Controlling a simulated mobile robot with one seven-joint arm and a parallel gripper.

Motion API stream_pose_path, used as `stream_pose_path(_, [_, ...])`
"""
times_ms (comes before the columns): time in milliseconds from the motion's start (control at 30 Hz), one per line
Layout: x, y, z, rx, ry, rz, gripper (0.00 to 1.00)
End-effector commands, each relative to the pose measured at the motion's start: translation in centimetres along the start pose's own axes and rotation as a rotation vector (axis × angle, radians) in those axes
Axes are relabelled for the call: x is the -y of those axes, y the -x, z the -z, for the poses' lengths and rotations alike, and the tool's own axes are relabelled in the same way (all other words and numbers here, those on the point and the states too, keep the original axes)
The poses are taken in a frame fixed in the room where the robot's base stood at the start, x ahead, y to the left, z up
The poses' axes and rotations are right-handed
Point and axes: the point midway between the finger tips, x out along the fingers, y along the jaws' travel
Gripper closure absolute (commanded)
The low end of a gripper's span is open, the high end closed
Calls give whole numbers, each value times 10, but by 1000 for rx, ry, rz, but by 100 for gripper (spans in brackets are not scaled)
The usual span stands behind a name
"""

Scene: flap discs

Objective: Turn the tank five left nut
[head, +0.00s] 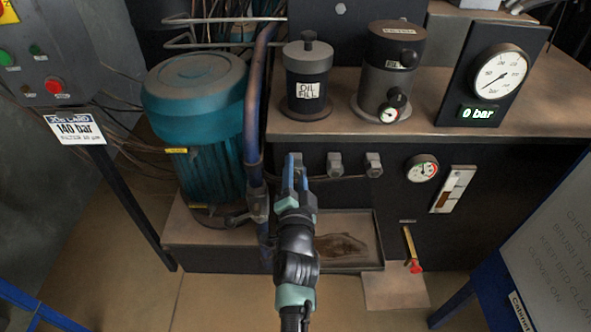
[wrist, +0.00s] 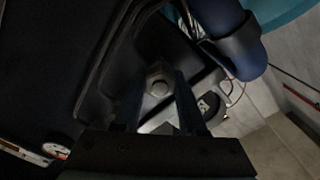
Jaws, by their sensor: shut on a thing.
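My gripper (head: 296,165) reaches up to the front of the dark tank (head: 420,215), at the left end of a row of fittings. In the wrist view, a grey nut (wrist: 159,87) with a round end sits between the two fingers of my gripper (wrist: 160,90), which are shut on it. It is the leftmost nut of the row; in the head view my gripper hides most of it. The middle nut (head: 334,163) and the right nut (head: 374,164) show clear of my gripper on the tank front.
A blue pipe (head: 254,100) and a teal motor (head: 197,115) stand close left of my gripper. A stained drip tray (head: 376,238) lies below. A pressure gauge (head: 499,75) with a 0 bar display stands on top. A red-ended lever (head: 411,245) hangs at right.

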Motion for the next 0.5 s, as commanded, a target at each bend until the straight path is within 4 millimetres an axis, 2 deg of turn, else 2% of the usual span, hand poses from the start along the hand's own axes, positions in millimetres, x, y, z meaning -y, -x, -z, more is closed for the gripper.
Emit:
stream_pose_path(233, [-1,0,-1,2,-6,-2,100])
stream_pose_path(267, [-1,0,-1,2,-6,-2,58])
stream_pose_path(400, [-1,0,-1,1,-4,-2,32])
stream_pose_path(433, [-1,0,-1,1,-4,-1,29])
stream_pose_path(500, [-1,0,0,1,-3,-1,29])
